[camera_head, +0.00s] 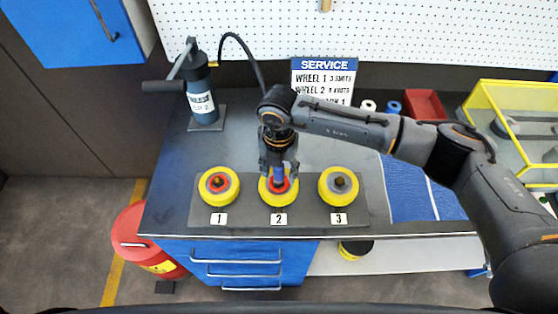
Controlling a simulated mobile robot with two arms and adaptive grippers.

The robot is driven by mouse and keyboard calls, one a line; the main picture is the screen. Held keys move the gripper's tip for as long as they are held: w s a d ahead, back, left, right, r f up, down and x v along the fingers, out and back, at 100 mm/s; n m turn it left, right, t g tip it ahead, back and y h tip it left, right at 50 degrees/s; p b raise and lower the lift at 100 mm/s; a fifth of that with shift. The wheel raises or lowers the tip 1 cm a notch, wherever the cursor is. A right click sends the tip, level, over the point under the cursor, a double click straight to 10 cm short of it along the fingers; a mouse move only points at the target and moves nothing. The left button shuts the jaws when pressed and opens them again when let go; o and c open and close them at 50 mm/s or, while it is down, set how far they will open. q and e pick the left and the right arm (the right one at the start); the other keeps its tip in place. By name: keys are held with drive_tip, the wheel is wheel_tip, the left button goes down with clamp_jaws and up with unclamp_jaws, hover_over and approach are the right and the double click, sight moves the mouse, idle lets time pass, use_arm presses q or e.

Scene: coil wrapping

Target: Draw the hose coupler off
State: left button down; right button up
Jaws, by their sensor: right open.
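Three yellow wheels stand in a row on a dark plate: wheel 1 (208,197) with a red hub, wheel 2 (267,198) also with red at its hub, and wheel 3 (328,197) with a grey hub. My right gripper (279,175) points down over wheel 2's hub, with its jaws open. A small blue piece, possibly the hose coupler (279,171), shows between its fingers; its lower end is hard to make out. The black hose (247,46) arches from the grease pump (203,100) and passes behind my right arm. My left gripper is not in view.
A white service sign (323,77) stands behind my right wrist. A red bin (424,104) and a yellow-framed case (470,99) are at the right. A red can (135,243) stands on the floor at left. The bench top left of the wheels is clear.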

drive_tip(key=shift+c, duration=0.4)
clamp_jaws()
drive_tip(key=c, duration=0.6)
unclamp_jaws()
clamp_jaws()
drive_tip(key=shift+r, duration=0.1)
drive_tip(key=shift+r+p, duration=0.9)
drive_tip(key=shift+r, duration=1.1)
